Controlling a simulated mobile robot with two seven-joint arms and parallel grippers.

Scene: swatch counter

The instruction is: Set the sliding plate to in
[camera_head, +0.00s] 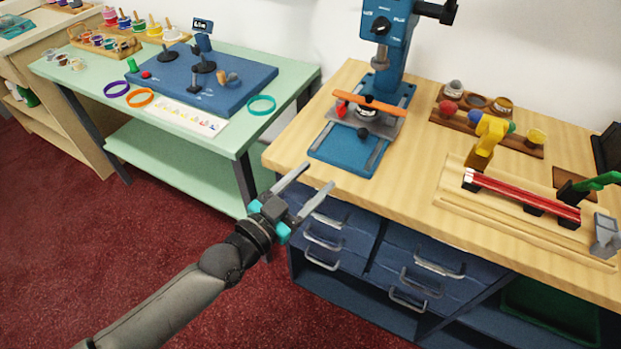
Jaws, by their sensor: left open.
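The sliding plate (384,129) is a grey plate with a small black knob at its front. It sits toward the back of two grey rails on a blue base (340,151), under the blue press (392,32). The front part of the base is bare. An orange bar (370,104) lies across above the plate and hides part of it. My left gripper (318,177) is open and empty, in front of the wooden table's near edge, left of and nearer than the blue base. It is apart from the plate. My right gripper is not in view.
The wooden table (410,185) has blue drawers with grey handles below its front edge. A wooden holder (518,142) with balls and jars stands right of the press, and a red-railed fixture (520,198) lies farther right. A green table (289,62) stands at left.

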